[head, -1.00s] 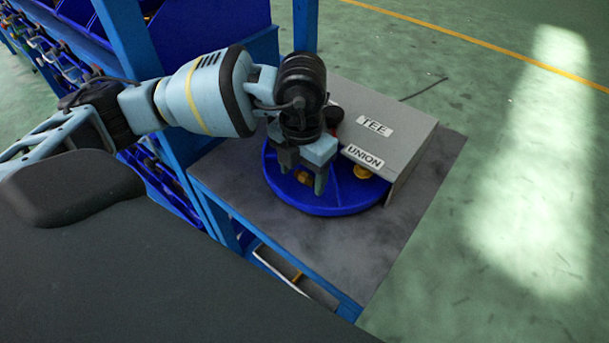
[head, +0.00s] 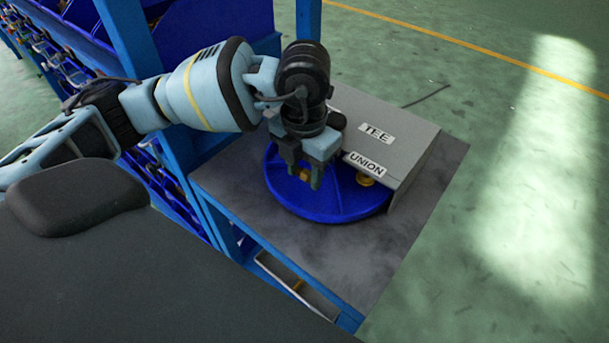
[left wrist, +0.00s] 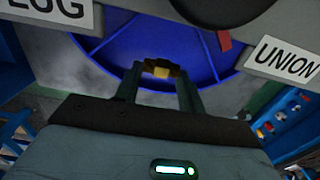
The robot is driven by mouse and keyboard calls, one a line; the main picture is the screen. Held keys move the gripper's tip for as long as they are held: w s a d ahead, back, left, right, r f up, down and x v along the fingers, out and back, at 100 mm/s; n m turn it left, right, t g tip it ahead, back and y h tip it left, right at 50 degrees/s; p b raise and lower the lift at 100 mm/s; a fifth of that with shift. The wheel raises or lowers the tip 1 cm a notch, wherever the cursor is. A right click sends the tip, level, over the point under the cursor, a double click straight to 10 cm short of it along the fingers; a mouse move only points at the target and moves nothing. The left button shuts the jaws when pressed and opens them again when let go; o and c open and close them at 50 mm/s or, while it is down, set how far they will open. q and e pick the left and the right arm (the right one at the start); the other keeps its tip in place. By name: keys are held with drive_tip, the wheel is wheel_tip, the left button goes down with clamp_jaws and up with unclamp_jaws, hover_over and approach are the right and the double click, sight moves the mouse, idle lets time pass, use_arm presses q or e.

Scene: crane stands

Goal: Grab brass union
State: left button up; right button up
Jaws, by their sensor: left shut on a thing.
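My left gripper (head: 308,178) points down over the blue round divided tray (head: 330,207). Its fingers are shut on a small brass union (head: 303,174), partly hidden by the fingers in the head view. In the left wrist view the brass union (left wrist: 162,71) sits between the fingertips (left wrist: 160,80), with the blue tray (left wrist: 205,60) behind it. Another brass piece (head: 365,180) lies in the tray beneath the UNION label (head: 366,164). My right gripper is not in view.
A grey cover box (head: 405,150) labelled TEE and UNION stands over the tray's far side. The tray rests on a dark tabletop (head: 340,250), bare at the front. A blue rack post (head: 135,60) and blue bins stand at left. Green floor is open at right.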

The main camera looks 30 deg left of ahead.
use_arm(q)
drive_tip(key=s+d+r, duration=0.1)
drive_tip(key=s+d, duration=0.1)
drive_tip(key=s, duration=0.5)
drive_tip(key=s+d+r, duration=0.1)
drive_tip(key=s+d, duration=0.2)
drive_tip(key=s, duration=0.5)
drive_tip(key=shift+r, duration=0.15)
